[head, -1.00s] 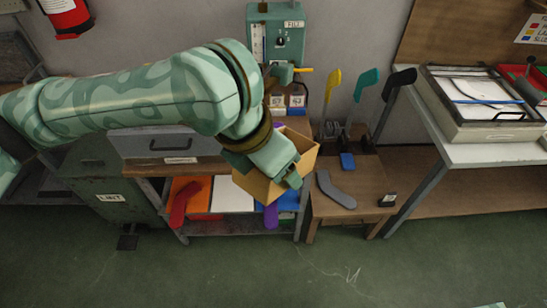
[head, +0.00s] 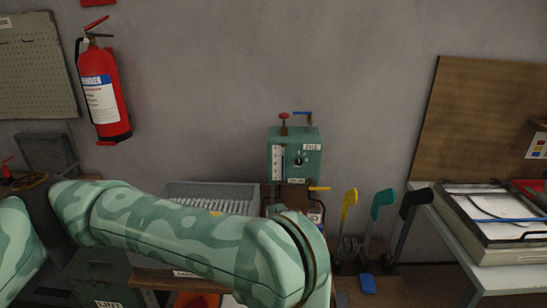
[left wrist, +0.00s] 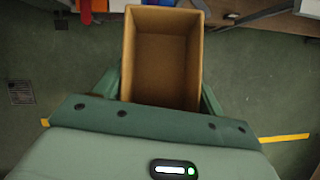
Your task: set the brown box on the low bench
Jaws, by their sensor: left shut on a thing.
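The brown box (left wrist: 162,65) fills the upper middle of the left wrist view, its open, empty inside facing the camera. My left gripper (left wrist: 161,92) is shut on it, with a green finger showing at each side. Green floor shows around the box, and its underside is hidden. In the head view my left arm crosses the lower left, and its gripper and the box are below the frame. Part of the low bench (head: 393,291) shows at the bottom edge right of my arm. My right gripper is in neither view.
Yellow, teal (head: 376,214) and black (head: 408,214) upright forms and a blue block (head: 367,284) are at the low bench. A green control box (head: 295,155) is on the wall behind. A white table (head: 490,268) with trays stands at the right.

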